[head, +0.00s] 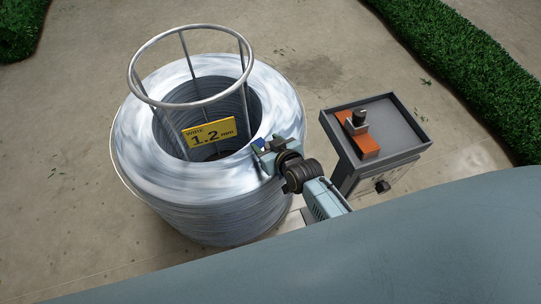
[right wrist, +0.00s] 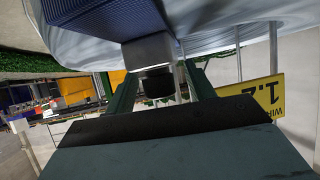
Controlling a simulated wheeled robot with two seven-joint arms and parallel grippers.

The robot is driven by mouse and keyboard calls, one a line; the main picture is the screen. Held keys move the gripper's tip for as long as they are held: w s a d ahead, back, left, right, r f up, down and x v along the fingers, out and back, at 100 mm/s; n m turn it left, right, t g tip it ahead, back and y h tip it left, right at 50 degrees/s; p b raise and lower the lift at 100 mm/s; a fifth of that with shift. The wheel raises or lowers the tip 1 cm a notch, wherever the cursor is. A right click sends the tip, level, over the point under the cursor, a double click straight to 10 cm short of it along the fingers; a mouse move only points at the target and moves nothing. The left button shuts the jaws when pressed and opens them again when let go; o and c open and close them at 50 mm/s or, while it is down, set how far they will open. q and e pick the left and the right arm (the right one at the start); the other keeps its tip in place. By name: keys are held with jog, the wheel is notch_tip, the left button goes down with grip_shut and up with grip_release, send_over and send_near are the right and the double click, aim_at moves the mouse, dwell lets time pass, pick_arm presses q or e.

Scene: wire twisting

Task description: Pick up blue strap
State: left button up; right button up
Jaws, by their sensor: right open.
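The blue strap (right wrist: 100,18) shows large and ribbed at the top of the right wrist view, lying against the silver wire coil. A grey and black block (right wrist: 155,65) adjoins it and sits between my fingers in that picture. In the head view only a small blue patch (head: 258,143) shows by the gripper. My right gripper (head: 264,154) is at the right upper edge of the wire coil (head: 150,105). Its two fingers are apart in the right wrist view (right wrist: 160,88); contact with the strap cannot be told. My left gripper is not in view.
A metal ring frame (head: 135,78) rises from the coil's centre, with a yellow 1.2 mm sign (head: 208,133). A grey stand (head: 405,140) at right carries an orange tool (head: 362,143). Hedges (head: 455,60) line the far right. Concrete floor is clear at left.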

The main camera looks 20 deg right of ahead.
jog(key=shift+w, duration=0.2)
grip_shut()
dwell(0.3)
